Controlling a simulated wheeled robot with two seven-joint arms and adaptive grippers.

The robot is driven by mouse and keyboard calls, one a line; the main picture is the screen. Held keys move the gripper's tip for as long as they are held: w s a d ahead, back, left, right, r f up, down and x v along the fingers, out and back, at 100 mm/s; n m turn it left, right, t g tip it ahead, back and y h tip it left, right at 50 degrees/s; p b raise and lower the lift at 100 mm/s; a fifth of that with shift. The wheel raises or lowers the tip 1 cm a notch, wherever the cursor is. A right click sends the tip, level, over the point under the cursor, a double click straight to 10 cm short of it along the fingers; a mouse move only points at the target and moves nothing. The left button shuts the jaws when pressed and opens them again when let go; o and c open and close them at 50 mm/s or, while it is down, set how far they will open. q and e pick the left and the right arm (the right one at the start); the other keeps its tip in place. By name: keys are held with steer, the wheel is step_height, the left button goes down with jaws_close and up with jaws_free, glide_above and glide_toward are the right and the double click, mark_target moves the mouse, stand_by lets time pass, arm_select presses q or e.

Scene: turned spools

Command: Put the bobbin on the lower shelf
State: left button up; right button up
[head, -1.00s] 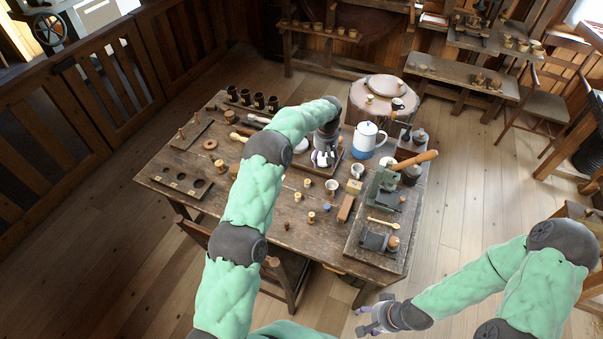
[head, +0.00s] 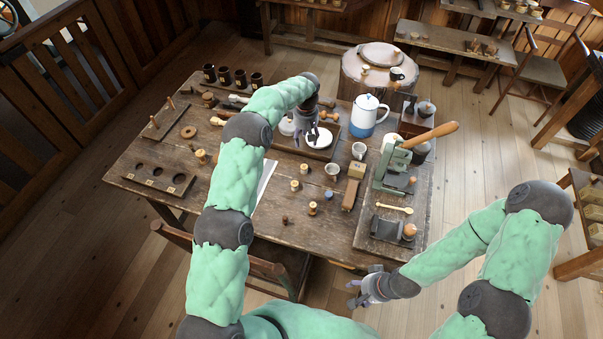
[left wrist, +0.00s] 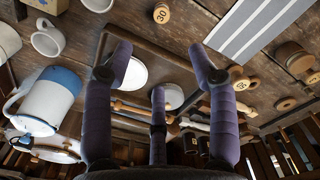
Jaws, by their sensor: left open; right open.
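Several small turned wooden pieces stand on the table, among them one near the front (head: 312,208) and one further back (head: 303,169). I cannot tell which is the bobbin. In the left wrist view, one light round top marked 30 (left wrist: 162,13) and another (left wrist: 240,84) show. My left gripper (head: 312,134) is open and empty above a tray with a white disc (head: 319,138); its spread fingers (left wrist: 159,68) show in the left wrist view. My right gripper (head: 360,291) is open and empty by the front edge. A stand with blocks (head: 592,212) is at right; its lower shelf is unclear.
A white-and-blue kettle (head: 367,116), cups (head: 359,150) and a green press with a wooden handle (head: 392,170) crowd the right side. A holed board (head: 158,179) lies at left. Dark mugs (head: 240,78) line the back. A bench (head: 455,42) stands beyond.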

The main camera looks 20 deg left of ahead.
arm_select(q)
steer(key=b, duration=0.7)
glide_toward(304, 167)
steer(key=f, duration=0.5)
steer(key=shift+w+f+b, duration=0.2)
steer(key=shift+f+b, duration=0.15)
step_height(304, 167, down, 5)
steer(key=shift+b, duration=0.6)
steer(key=shift+s, duration=0.1)
steer(key=shift+r, duration=0.1)
steer(key=c, duration=1)
